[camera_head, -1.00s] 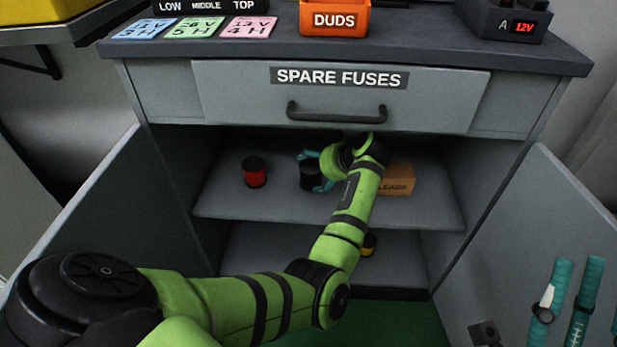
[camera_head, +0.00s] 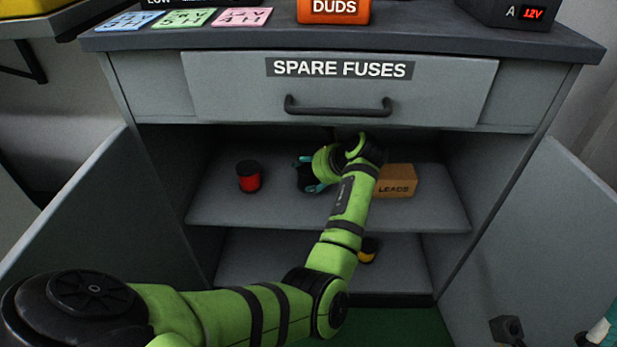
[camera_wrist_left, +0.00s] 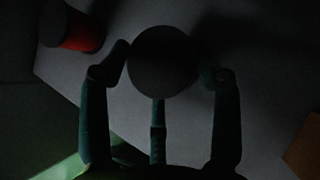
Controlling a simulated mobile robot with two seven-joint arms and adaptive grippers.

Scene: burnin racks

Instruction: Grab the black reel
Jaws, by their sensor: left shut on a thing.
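The black reel (camera_head: 304,178) is on the left of my left gripper (camera_head: 311,174), in the cabinet's upper compartment. The teal fingers are shut on it. In the left wrist view, the reel's round dark end (camera_wrist_left: 163,62) sits between the fingertips (camera_wrist_left: 165,75). The picture is dark, and I cannot tell whether the reel still touches the shelf (camera_head: 230,208).
A red reel (camera_head: 249,177) stands left of the black one; it also shows in the left wrist view (camera_wrist_left: 72,27). A LEADS box (camera_head: 397,181) is to the right. A yellow reel (camera_head: 368,250) is on the lower shelf. The SPARE FUSES drawer (camera_head: 340,92) is overhead; open doors flank the cabinet.

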